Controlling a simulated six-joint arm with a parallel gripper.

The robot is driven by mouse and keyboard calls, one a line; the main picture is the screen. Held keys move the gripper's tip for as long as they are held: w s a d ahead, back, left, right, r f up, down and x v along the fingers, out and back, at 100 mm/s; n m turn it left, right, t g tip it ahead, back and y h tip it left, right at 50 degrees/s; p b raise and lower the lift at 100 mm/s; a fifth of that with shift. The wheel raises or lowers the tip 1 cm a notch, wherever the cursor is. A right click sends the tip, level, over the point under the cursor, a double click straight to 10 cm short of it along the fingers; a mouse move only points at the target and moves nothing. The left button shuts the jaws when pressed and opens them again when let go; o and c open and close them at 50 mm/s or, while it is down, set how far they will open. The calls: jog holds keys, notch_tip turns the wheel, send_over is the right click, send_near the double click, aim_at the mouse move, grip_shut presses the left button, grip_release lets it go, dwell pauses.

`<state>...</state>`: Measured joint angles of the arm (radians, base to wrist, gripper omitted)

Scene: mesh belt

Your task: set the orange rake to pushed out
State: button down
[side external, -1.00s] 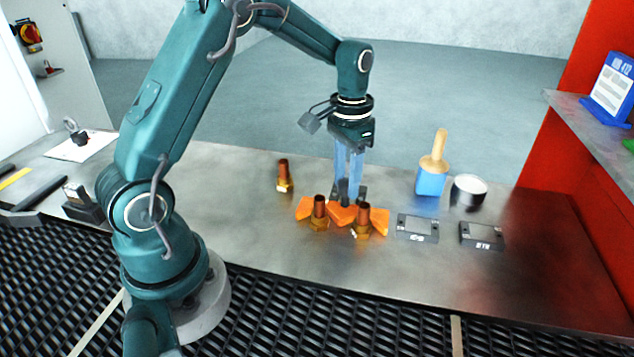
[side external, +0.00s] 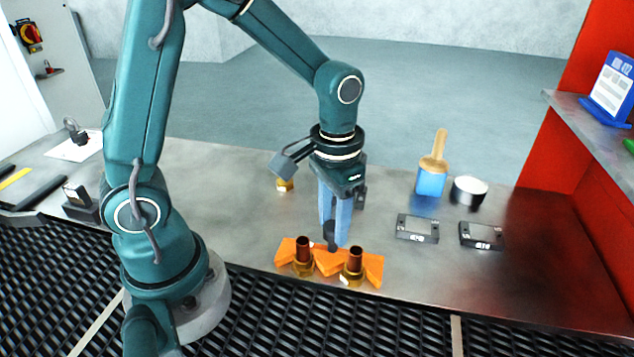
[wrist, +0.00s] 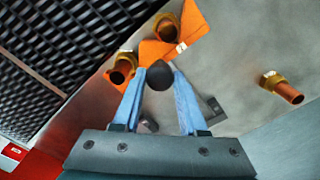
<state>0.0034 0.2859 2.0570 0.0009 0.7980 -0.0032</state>
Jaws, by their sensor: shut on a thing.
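The orange rake (side external: 328,264) lies on the metal bench near its front edge, beside the mesh belt. It also shows in the wrist view (wrist: 190,28). Its dark upright knob (wrist: 158,75) is between my fingers. My gripper (side external: 335,243) is shut on this knob from above; the fingers also show in the wrist view. Two copper-coloured pipe fittings with brass nuts stand at the rake's belt side, one on the left (side external: 303,256) and one on the right (side external: 354,266). I cannot tell whether they touch it.
Two dark flat boxes (side external: 417,228) (side external: 481,235), a blue-and-wood brush (side external: 432,172) and a round tin (side external: 468,191) stand right. The black mesh belt (side external: 400,318) runs along the front.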

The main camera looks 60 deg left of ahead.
jog(key=s+d, duration=0.5)
jog(key=shift+s+d, duration=0.35)
jog(key=shift+c, duration=2.2)
grip_release()
jog(key=shift+w+r, duration=0.1)
jog(key=shift+r, duration=0.4)
notch_tip(320, 180, up, 4)
jog(key=shift+r, duration=0.1)
